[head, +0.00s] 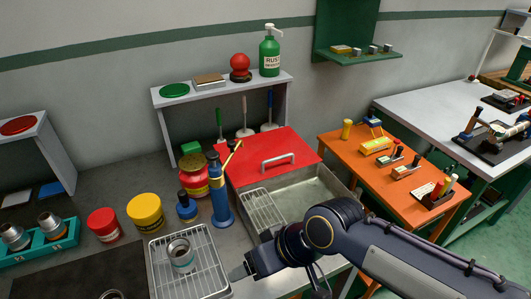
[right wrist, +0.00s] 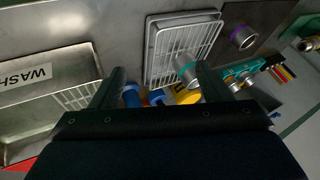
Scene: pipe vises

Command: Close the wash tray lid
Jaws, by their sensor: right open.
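The wash tray (head: 318,200) is a metal basin in the middle of the bench, open at the front with its inside showing. Its red lid (head: 255,150) with a silver bar handle (head: 278,162) lies at the tray's back, apparently raised. A wire rack sits in the tray's left part. The right wrist view shows the tray's labelled wall (right wrist: 30,78) at left and a sliver of red at the bottom left. My right gripper (head: 243,270) is in front of the tray, near its front left corner, away from the handle. Its fingers (right wrist: 160,82) are apart and empty. My left gripper is not in view.
Left of the tray stand a blue bottle (head: 221,195), red and yellow tubs and a wire drying rack (head: 160,275) holding a metal pipe piece (head: 180,254). A grey shelf (head: 225,85) stands behind. An orange table (head: 385,180) with small tools is at right.

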